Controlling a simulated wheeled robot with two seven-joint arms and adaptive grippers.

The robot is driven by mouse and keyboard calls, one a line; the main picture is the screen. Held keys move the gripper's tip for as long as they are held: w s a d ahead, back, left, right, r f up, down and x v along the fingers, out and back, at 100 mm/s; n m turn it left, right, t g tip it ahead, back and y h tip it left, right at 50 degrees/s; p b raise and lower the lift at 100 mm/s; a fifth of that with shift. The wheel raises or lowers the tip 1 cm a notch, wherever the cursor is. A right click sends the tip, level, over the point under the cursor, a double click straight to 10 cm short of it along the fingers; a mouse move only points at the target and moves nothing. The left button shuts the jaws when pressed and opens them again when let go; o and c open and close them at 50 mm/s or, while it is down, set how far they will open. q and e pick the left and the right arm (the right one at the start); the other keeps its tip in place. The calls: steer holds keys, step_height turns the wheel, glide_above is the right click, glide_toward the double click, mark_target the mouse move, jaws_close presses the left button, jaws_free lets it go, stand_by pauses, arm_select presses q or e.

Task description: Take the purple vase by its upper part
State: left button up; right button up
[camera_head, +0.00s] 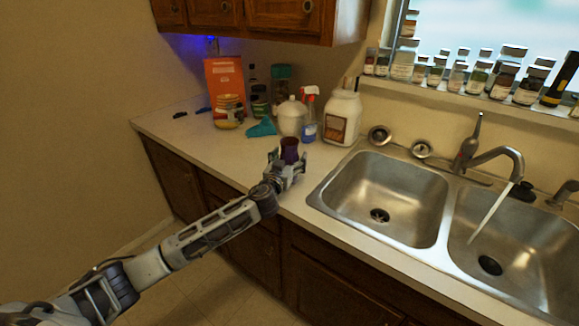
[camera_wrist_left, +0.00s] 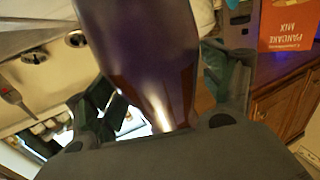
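The purple vase (camera_head: 289,148) stands upright near the counter's front edge, left of the sink. My left gripper (camera_head: 288,168) is at the vase, with one finger on each side of it. In the left wrist view the dark purple vase (camera_wrist_left: 150,50) fills the middle, between the spread fingers of the left gripper (camera_wrist_left: 165,100). The fingers look open around it; whether either one touches it is hard to tell. The vase's lower part is hidden by the gripper in the head view. My right gripper is not in view.
Behind the vase are a spray bottle (camera_head: 308,120), a white lidded jar (camera_head: 291,117), a large white jug (camera_head: 342,118) and a teal object (camera_head: 262,128). An orange pancake mix box (camera_head: 224,80) stands farther left. The double sink (camera_head: 385,195) lies to the right. The left counter front is clear.

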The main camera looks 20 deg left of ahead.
arm_select(q)
steer(key=c, duration=1)
steer(key=shift+r, duration=0.1)
steer(key=shift+c, duration=0.2)
step_height(320, 180, up, 10)
steer(key=shift+p, duration=0.35)
steer(key=shift+w, duration=0.1)
